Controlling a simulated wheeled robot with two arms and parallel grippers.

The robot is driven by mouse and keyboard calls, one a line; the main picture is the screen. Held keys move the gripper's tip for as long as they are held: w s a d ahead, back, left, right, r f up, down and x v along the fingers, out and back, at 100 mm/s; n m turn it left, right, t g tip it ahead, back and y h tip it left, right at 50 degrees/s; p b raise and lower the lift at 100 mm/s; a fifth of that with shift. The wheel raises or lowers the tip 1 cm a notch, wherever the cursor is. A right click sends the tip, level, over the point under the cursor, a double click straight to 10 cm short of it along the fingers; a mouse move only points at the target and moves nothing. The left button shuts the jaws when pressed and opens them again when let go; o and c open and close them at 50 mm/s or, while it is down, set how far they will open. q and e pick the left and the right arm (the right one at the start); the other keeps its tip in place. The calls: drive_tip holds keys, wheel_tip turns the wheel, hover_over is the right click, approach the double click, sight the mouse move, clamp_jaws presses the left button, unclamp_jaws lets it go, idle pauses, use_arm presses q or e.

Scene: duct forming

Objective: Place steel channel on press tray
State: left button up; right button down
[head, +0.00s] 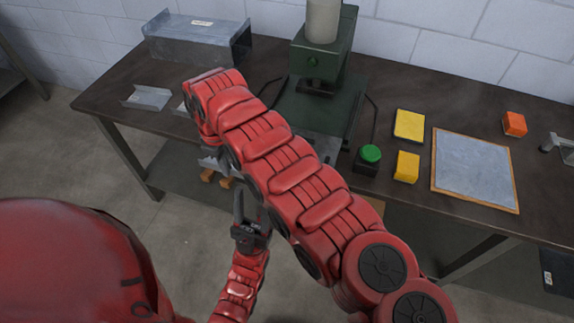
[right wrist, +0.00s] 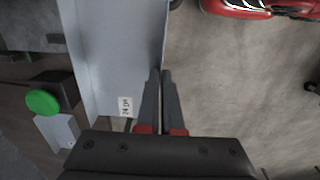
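In the right wrist view a long pale steel channel (right wrist: 108,50) with a small white label runs upward from my right gripper (right wrist: 161,75). Its right edge meets the fingertips, which are close together on it. In the head view my right arm hides most of this gripper and the channel; a grey piece (head: 212,161) shows below the arm. The press (head: 327,60) stands behind the arm, its tray area mostly covered. My left gripper (head: 250,213) is in front of the table, fingers apart and empty, clear of the channel.
Another labelled channel (head: 197,42) stands at the back left, with a small bent piece (head: 148,97) before it. A green button (head: 371,154), yellow blocks (head: 409,125), a framed grey sheet (head: 472,170) and an orange block (head: 514,124) lie right of the press.

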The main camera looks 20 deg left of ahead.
drive_tip(key=w+d+p, duration=0.2)
drive_tip(key=d, duration=0.2)
drive_tip(key=w+d+p, duration=0.2)
drive_tip(key=w+d, duration=0.1)
drive_tip(key=d, duration=0.1)
drive_tip(key=w+d+p, duration=0.2)
drive_tip(key=d, duration=0.2)
drive_tip(key=shift+w+d+f+p, duration=0.2)
drive_tip(key=shift+d+f+p, duration=0.1)
drive_tip(key=shift+f+p, duration=0.1)
drive_tip(key=f+p, duration=0.1)
drive_tip(key=f, duration=0.1)
drive_tip(key=shift+w+d+f+p, duration=0.15)
drive_tip(key=shift+d+f+p, duration=0.15)
drive_tip(key=shift+p, duration=0.05)
drive_tip(key=shift+f, duration=0.6)
drive_tip(key=shift+f, duration=0.1)
drive_tip(key=shift+f, duration=0.15)
drive_tip(key=c, duration=1.1)
unclamp_jaws()
